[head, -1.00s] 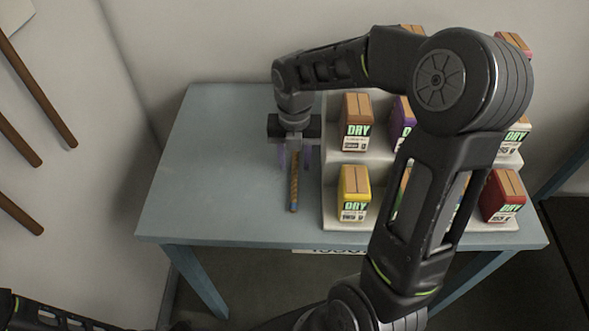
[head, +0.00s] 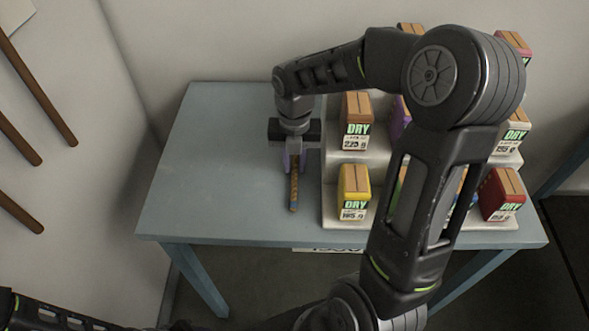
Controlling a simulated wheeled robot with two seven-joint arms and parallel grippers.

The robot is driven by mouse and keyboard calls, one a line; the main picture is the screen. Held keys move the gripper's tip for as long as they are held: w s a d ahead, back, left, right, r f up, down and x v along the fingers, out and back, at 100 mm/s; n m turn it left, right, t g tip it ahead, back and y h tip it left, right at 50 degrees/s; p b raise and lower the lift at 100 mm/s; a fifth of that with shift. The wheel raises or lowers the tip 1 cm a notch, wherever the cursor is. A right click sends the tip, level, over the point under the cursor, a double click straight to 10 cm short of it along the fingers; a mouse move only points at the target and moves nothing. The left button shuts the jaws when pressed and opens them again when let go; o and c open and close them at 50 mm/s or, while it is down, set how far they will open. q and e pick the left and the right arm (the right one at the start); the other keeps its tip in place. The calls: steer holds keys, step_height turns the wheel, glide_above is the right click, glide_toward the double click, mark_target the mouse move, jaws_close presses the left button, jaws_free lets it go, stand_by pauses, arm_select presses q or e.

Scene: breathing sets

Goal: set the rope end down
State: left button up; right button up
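The rope end (head: 294,192) is a short brown twisted piece with a blue tip, over the left half of the blue-grey table (head: 215,150). My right gripper (head: 294,165) points down at it from above, and its two purple fingers sit close against the rope's sides. It looks shut on the rope end. The rope's upper part is hidden between the fingers and under the gripper body. I cannot tell whether the rope touches the tabletop. My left gripper is out of view; only part of my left arm shows at the bottom left.
A pale stepped rack (head: 345,143) right of the gripper holds several boxes marked DRY, including a yellow one (head: 353,188) and a red one (head: 502,190). My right arm hides part of it. The table's left side is clear. Brown pegs (head: 40,90) show on the left wall.

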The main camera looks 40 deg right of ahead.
mark_target(295, 167)
jaws_close()
steer(key=shift+r, duration=0.1)
stand_by(0.3)
step_height(295, 167, up, 10)
stand_by(0.4)
stand_by(0.5)
